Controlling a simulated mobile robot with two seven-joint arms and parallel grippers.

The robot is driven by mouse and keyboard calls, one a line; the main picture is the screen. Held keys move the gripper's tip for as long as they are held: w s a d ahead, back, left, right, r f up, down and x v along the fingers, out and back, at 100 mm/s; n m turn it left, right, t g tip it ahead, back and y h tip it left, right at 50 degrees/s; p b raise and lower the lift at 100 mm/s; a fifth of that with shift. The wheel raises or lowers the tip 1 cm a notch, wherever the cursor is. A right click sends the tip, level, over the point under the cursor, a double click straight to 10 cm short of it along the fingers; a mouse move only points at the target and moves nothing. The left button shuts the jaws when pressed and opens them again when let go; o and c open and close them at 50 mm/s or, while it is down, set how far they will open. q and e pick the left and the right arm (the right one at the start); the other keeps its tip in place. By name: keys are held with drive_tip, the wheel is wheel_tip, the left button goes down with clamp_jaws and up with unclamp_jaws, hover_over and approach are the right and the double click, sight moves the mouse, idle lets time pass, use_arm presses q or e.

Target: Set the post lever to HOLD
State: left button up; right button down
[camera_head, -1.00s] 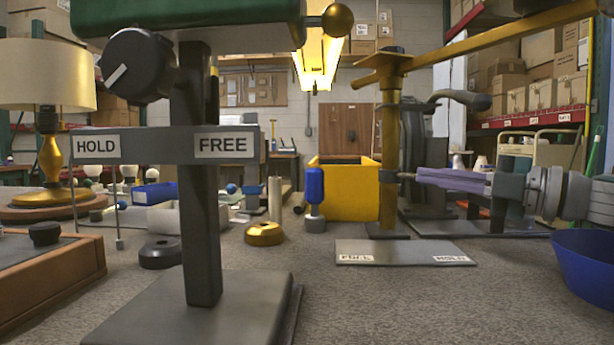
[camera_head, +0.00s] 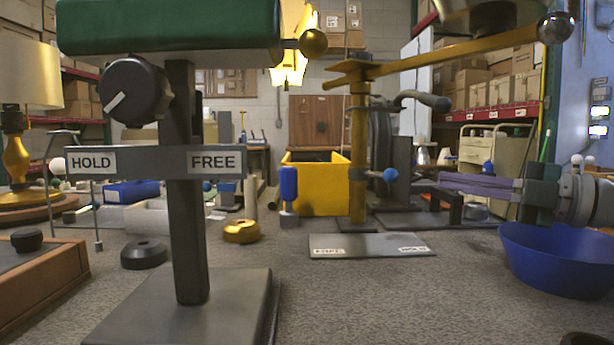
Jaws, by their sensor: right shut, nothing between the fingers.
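The yellow post (camera_head: 358,160) stands behind a grey plate (camera_head: 370,244) with a blurred label at its left, seemingly FREE, and a HOLD label (camera_head: 413,250) at its right. A short lever with a blue knob (camera_head: 390,175) sticks out from the post to the right, toward the HOLD side. My right gripper (camera_head: 440,182) comes in from the right, its purple fingers shut and empty. Its tips are a little right of the blue knob, with a visible gap. My left gripper is not in view.
A grey stand (camera_head: 188,240) with a HOLD/FREE bar and dark dial (camera_head: 134,92) fills the near left. A yellow bar (camera_head: 450,53) reaches right from the post. A blue bowl (camera_head: 560,270) sits below my right gripper. A yellow bin (camera_head: 315,185) stands behind.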

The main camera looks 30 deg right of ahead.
drive_tip(key=shift+d, duration=0.1)
idle(0.5)
drive_tip(key=s+a+r+m+g+h+p, duration=0.25)
drive_tip(key=a+m+h+p, duration=0.75)
drive_tip(key=m+p, duration=0.65)
drive_tip(key=s+a+r+m+g+y+p, duration=0.1)
drive_tip(key=s+a+r+g+p, duration=0.3)
drive_tip(key=s+a+g+p, duration=0.35)
drive_tip(key=s+a+r+m+g+y+p, duration=0.15)
drive_tip(key=s+a+r+g+p, duration=0.25)
drive_tip(key=s+a+p, duration=0.6)
wheel_tip(320, 180, up, 36)
drive_tip(key=s+p, duration=0.1)
drive_tip(key=p, duration=3.4)
drive_tip(key=shift+d+r, duration=0.15)
drive_tip(key=shift+r, duration=0.05)
